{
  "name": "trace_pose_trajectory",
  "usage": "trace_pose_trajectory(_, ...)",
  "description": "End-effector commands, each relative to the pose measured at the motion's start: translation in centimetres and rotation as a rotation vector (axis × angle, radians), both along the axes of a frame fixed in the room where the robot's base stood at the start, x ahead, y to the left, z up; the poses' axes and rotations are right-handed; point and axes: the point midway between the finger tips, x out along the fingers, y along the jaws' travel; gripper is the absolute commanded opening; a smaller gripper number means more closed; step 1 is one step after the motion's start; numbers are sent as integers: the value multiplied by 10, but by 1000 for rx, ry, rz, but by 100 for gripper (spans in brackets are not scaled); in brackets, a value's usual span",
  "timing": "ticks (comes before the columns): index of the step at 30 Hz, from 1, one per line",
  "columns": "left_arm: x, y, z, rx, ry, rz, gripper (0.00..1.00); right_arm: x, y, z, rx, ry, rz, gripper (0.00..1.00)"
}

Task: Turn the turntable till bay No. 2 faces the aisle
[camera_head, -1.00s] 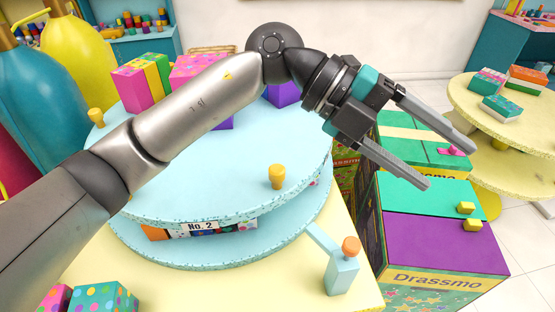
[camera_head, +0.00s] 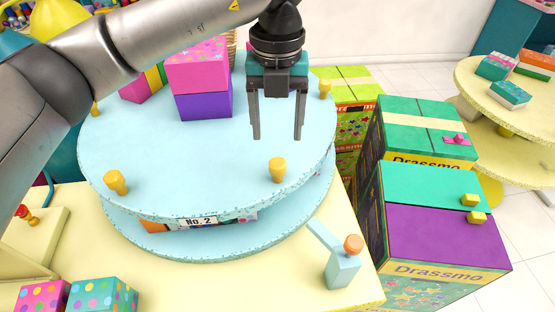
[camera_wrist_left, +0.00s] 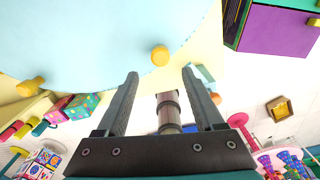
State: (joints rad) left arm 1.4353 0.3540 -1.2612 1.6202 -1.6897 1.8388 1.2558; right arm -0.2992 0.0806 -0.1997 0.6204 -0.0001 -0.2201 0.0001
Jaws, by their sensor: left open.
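The light blue two-tier turntable (camera_head: 180,160) stands on a pale yellow table. Its No. 2 label (camera_head: 200,222) is on the near side, above a bay with colourful contents. Yellow pegs stand on the upper disc's rim: one at the near right (camera_head: 278,170), one at the near left (camera_head: 116,182) and one at the far right (camera_head: 325,88). My left gripper (camera_head: 277,137) is open and empty, pointing down over the disc's right part, with the near right peg just beyond its fingertips. In the wrist view that peg (camera_wrist_left: 160,55) appears ahead between the fingers. My right gripper is not visible.
A light blue post with an orange knob (camera_head: 342,262) stands by the turntable's near right edge, its arm towards the rim. Gift boxes (camera_head: 200,80) sit on the disc. Dotted boxes (camera_head: 100,295) lie at the front left. Drassmo crates (camera_head: 440,225) stand at the right.

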Motion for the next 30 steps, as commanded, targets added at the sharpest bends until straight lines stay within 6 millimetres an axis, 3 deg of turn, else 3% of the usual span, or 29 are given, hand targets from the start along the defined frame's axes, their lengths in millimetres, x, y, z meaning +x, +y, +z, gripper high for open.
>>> trace_pose_trajectory(6, -1, 0, -48, 0, 5, -2, 69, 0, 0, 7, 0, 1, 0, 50)
trace_pose_trajectory(13, 0, 0, -83, -1, 3, -1, 69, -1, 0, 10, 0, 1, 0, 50)
trace_pose_trajectory(18, 0, -1, -94, -2, 1, -2, 69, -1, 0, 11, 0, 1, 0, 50)
trace_pose_trajectory(26, 0, -1, -96, -2, 0, -2, 69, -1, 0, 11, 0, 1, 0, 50)
trace_pose_trajectory(30, 0, -1, -95, -2, 0, -2, 56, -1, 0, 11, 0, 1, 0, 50)
